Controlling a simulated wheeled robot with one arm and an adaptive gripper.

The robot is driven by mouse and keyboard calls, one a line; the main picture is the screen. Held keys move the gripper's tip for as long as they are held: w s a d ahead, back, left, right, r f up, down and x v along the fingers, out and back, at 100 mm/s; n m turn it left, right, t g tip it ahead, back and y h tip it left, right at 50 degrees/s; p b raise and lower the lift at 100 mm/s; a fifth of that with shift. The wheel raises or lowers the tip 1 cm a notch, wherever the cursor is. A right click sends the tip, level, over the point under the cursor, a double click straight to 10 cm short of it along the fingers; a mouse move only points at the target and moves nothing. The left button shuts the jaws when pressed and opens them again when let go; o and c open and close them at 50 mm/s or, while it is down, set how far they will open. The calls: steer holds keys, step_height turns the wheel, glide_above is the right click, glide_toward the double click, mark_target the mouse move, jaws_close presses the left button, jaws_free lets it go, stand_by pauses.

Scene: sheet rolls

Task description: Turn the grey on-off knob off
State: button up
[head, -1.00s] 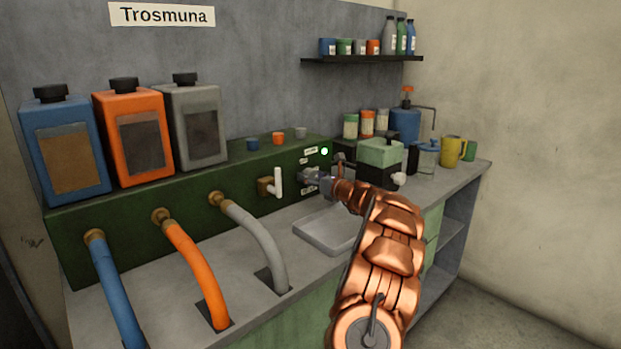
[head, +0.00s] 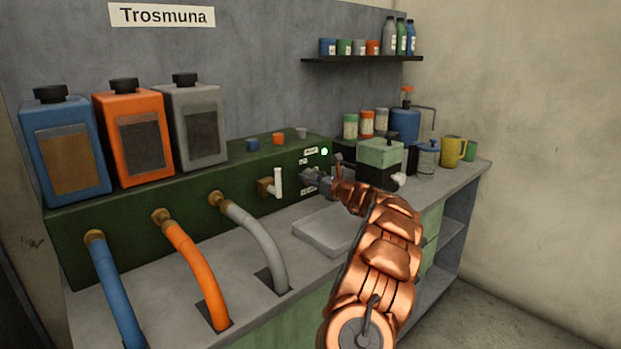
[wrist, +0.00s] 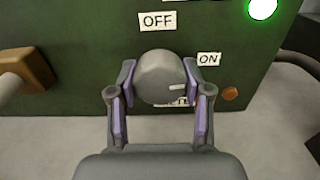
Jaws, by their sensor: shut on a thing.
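The round grey knob (wrist: 158,76) is on the front of the dark green panel. The OFF label (wrist: 157,21) is above the knob. My gripper (wrist: 160,95) has one finger on each side of the knob and is shut on it. In the head view my gripper (head: 316,180) is at the panel's right part and hides the knob. The green light (head: 324,151) above it is lit.
A white-handled brass tap (head: 272,184) sticks out left of my gripper. A grey tray (head: 325,244) lies below it on the counter. A black-and-green box (head: 380,153) stands close on the right. Blue, orange and grey hoses run from the panel's left part.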

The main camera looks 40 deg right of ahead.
steer(key=n+b, duration=0.1)
steer(key=n, duration=0.3)
steer(key=shift+w+f+b, duration=0.1)
steer(key=shift+f+b, duration=0.05)
steer(key=shift+b, duration=0.25)
steer(key=n+b, duration=0.3)
steer(key=n, duration=0.1)
steer(key=shift+n, duration=0.3)
steer(key=n+b, duration=0.4)
steer(key=n, duration=0.1)
steer(key=shift+b, duration=0.4)
steer(key=shift+n+b, duration=0.9)
steer(key=shift+n, duration=0.5)
steer(key=shift+r, duration=0.2)
steer(key=o, duration=1.2)
